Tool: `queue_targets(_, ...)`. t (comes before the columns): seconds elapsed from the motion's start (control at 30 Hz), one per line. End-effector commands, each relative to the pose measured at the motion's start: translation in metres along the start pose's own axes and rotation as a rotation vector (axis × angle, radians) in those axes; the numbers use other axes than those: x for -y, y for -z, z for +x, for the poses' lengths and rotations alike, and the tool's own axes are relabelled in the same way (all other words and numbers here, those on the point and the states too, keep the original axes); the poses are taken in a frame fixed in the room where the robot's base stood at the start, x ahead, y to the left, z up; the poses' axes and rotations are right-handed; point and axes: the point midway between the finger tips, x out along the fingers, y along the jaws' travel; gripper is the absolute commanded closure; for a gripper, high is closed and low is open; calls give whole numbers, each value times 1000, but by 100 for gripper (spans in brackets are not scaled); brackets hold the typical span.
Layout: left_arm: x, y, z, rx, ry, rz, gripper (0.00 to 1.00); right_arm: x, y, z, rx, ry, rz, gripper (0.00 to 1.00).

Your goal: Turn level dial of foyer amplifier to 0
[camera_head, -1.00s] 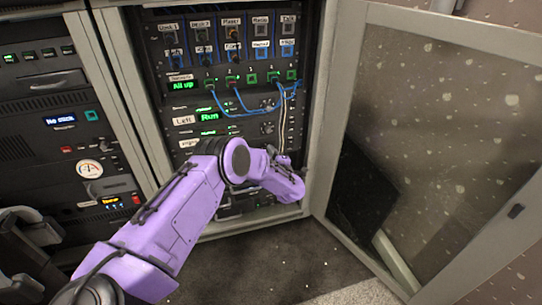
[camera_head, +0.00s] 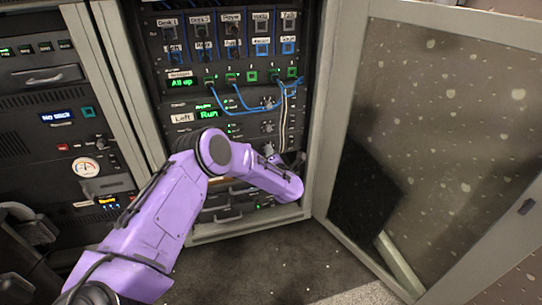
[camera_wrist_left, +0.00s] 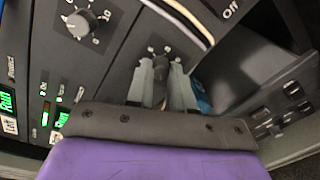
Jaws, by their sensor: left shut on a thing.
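My left gripper (camera_wrist_left: 161,88) is shut on a dark dial (camera_wrist_left: 160,68) in the left wrist view, with one pale finger on each side of it. Small marks show on the panel around this dial. Its label and exact setting are not readable. In the head view my left arm reaches to the lower part of the rack and hides most of the held dial's panel. My right gripper is out of view.
Blue cables (camera_head: 235,111) hang across the rack front, and pale cables (camera_head: 283,112) run down beside the dials. The cabinet's glass door (camera_head: 440,120) stands open on the right. Another equipment rack (camera_head: 60,150) stands at the left. The floor in front is clear.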

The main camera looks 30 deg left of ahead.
Motion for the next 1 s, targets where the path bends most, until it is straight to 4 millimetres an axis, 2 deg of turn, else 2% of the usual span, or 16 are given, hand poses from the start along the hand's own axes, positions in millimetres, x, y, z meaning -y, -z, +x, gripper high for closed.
queue_targets(0.3, 3, 0, -2, 5, 7, -88, 100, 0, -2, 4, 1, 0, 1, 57)
queue_targets(0.77, 3, 1, -2, 6, 7, -99, 100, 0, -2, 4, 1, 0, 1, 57)
queue_targets(0.8, 3, 0, -2, 6, 7, -99, 72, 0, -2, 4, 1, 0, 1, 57)
queue_targets(0.87, 2, 0, -2, 6, 7, -99, 53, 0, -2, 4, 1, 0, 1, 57)
queue_targets(1.0, 1, 1, -1, 5, 4, -99, 53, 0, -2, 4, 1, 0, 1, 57)
